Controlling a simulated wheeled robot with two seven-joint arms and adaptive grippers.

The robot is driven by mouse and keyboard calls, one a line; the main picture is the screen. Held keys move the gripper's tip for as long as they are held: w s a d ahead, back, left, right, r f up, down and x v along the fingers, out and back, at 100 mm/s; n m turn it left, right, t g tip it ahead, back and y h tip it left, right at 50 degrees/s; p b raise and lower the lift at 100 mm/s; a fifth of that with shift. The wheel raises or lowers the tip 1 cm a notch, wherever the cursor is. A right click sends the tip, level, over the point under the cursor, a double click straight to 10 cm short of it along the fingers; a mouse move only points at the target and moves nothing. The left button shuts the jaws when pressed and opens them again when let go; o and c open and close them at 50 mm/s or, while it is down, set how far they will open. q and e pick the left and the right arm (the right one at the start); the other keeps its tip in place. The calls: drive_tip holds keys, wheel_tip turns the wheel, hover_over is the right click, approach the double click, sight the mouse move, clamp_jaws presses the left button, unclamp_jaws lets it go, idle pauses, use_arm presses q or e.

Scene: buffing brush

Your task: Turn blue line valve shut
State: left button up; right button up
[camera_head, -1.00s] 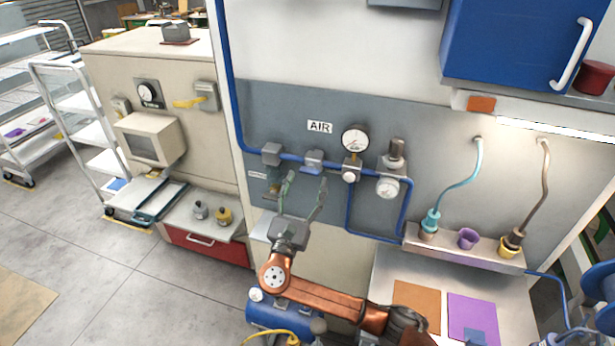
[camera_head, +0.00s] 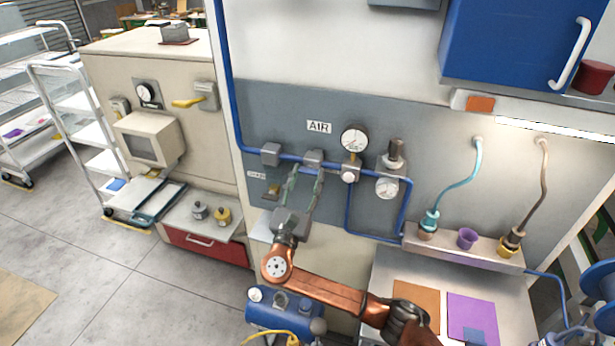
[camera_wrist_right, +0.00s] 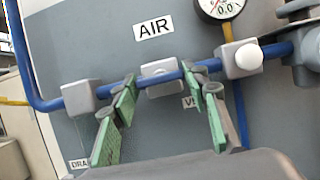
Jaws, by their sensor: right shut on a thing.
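The blue line valve (camera_head: 314,157) is a grey block on the blue pipe below the AIR label. In the right wrist view its grey body (camera_wrist_right: 160,73) sits between my fingertips, with a blue bar running across its front. I cannot clearly separate its blue handle from the pipe. My right gripper (camera_head: 306,172) reaches up from below and is shut on the valve's handle, one green-padded finger on each side. It also shows in the right wrist view (camera_wrist_right: 158,78). The fingers partly hide the handle. My left gripper is not in view.
A pressure gauge (camera_head: 354,139) and a regulator (camera_head: 394,154) stand right of the valve. Another grey block (camera_head: 270,154) is on the pipe to the left, with a small drain fitting (camera_head: 272,191) below. A blue compressor tank (camera_head: 283,311) stands on the floor.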

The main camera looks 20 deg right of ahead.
drive_tip(key=shift+c, duration=1.3)
drive_tip(key=shift+m, duration=0.3)
drive_tip(key=m+g+h, duration=0.1)
drive_tip(key=m+g, duration=0.1)
drive_tip(key=m, duration=0.3)
drive_tip(key=m+g+h+b, duration=0.1)
drive_tip(key=m+g, duration=0.1)
drive_tip(key=m, duration=0.4)
drive_tip(key=m+g+h, duration=0.1)
drive_tip(key=m+g, duration=0.1)
drive_tip(key=m, duration=0.3)
drive_tip(key=shift+w+a+r+m+g+h+b, duration=0.2)
drive_tip(key=shift+a+m+g+h+b, duration=0.1)
drive_tip(key=shift+g, duration=0.1)
drive_tip(key=m+g, duration=0.1)
drive_tip(key=m, duration=0.1)
drive_tip(key=shift+m, duration=0.3)
drive_tip(key=shift+m+g+y+p, duration=0.35)
drive_tip(key=shift+m+g+y, duration=0.2)
drive_tip(key=shift+m, duration=0.75)
